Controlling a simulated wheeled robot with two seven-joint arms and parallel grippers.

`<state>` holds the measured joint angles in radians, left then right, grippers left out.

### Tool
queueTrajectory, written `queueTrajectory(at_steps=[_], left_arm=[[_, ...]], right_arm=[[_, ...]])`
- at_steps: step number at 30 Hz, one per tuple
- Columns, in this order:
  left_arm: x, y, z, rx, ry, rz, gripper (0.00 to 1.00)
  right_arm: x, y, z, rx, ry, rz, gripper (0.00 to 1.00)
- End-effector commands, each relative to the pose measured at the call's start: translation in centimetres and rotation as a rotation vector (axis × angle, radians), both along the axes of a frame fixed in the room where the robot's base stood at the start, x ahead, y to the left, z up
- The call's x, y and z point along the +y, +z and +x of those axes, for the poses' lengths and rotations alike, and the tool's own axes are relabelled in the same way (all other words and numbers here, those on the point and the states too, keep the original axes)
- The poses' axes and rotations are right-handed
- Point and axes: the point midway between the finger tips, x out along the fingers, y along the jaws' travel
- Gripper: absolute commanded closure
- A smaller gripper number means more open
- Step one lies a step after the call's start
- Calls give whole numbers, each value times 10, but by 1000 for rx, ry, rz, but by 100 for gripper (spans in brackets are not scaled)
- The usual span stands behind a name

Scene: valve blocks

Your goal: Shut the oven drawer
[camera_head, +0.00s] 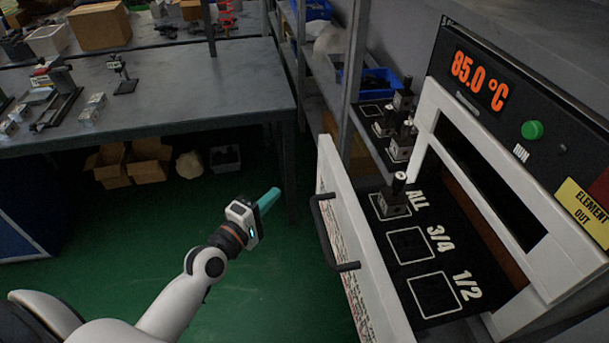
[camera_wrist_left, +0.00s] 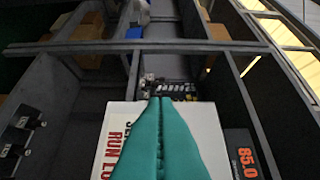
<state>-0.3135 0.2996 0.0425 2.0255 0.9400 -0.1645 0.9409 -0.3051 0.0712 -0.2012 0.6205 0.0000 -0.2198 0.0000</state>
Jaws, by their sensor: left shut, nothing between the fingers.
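The oven drawer is pulled out from the oven, its white front panel (camera_head: 350,250) standing upright with a black bar handle (camera_head: 325,235). Its black tray (camera_head: 432,262) shows outlined squares marked ALL, 3/4 and 1/2. A dark valve block (camera_head: 393,203) stands on the ALL square; the other two are empty. My left gripper (camera_head: 270,199) has its teal fingers closed and empty, left of the handle and apart from it. In the left wrist view the closed fingers (camera_wrist_left: 160,105) overlap a white panel (camera_wrist_left: 205,122) with red lettering. My right gripper is out of view.
The oven (camera_head: 480,110) has a display reading 85.0 °C and a green RUN button (camera_head: 532,130). A grey workbench (camera_head: 200,90) is at the back left. Open green floor (camera_head: 120,240) lies around my left arm.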

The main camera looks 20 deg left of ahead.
Motion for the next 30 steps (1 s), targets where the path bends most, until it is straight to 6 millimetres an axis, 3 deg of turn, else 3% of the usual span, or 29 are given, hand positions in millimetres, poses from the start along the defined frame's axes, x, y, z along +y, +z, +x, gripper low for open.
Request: queueTrajectory(at_steps=[10, 18, 30], left_arm=[[-14, 3, 74, -2, 1, 2, 100], [-43, 1, 91, 1, 1, 0, 100], [-47, 0, 93, 0, 1, 3, 100]], right_arm=[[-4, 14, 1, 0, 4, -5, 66], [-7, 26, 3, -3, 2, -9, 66], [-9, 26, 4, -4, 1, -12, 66]])
